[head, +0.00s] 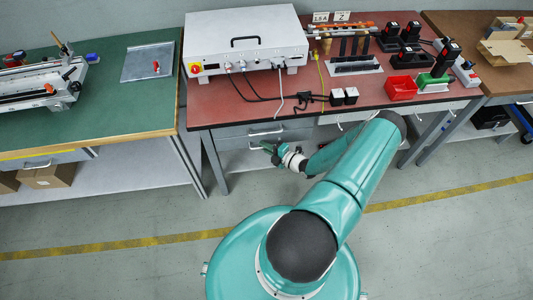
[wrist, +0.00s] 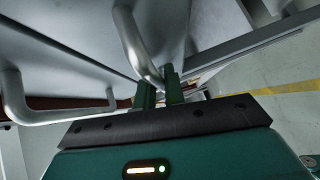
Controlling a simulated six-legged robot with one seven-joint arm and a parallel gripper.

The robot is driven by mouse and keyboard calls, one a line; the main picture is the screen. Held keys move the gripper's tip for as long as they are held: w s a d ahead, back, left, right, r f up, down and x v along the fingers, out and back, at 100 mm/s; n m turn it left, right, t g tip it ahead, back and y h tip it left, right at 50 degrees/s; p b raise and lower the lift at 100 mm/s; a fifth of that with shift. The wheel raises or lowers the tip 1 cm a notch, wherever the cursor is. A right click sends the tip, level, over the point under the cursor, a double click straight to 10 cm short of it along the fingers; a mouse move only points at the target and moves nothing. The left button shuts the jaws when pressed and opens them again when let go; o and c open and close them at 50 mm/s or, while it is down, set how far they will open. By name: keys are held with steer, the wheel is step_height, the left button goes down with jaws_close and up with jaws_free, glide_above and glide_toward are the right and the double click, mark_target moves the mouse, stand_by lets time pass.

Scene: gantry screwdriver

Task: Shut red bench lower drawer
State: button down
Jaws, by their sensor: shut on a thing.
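The red bench (head: 225,112) has two grey drawers under its left part. The upper drawer's handle (head: 265,132) shows clearly. The lower drawer (head: 232,144) is just below it, partly hidden by my gripper (head: 267,147). In the wrist view, my gripper's green fingers (wrist: 159,92) are closed around the end of a curved metal handle (wrist: 135,40), which appears to be the lower drawer's. A second metal handle (wrist: 40,116) shows at the left of that view, apart from the fingers. I cannot tell how far the lower drawer stands out.
A white control box (head: 245,45), black cables, a red bin (head: 400,88) and power screwdrivers stand on the red bench. A green bench (head: 110,110) is to the left, a brown one (head: 490,70) to the right. The floor in front is clear.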

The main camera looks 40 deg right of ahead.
steer(key=shift+w+d, duration=0.25)
steer(key=c, duration=1.5)
jaws_free()
steer(key=shift+w, duration=0.1)
steer(key=shift+c, duration=0.2)
steer(key=shift+o, duration=0.2)
steer(key=shift+r, duration=0.1)
steer(key=v, duration=1.4)
steer(key=shift+a, duration=0.1)
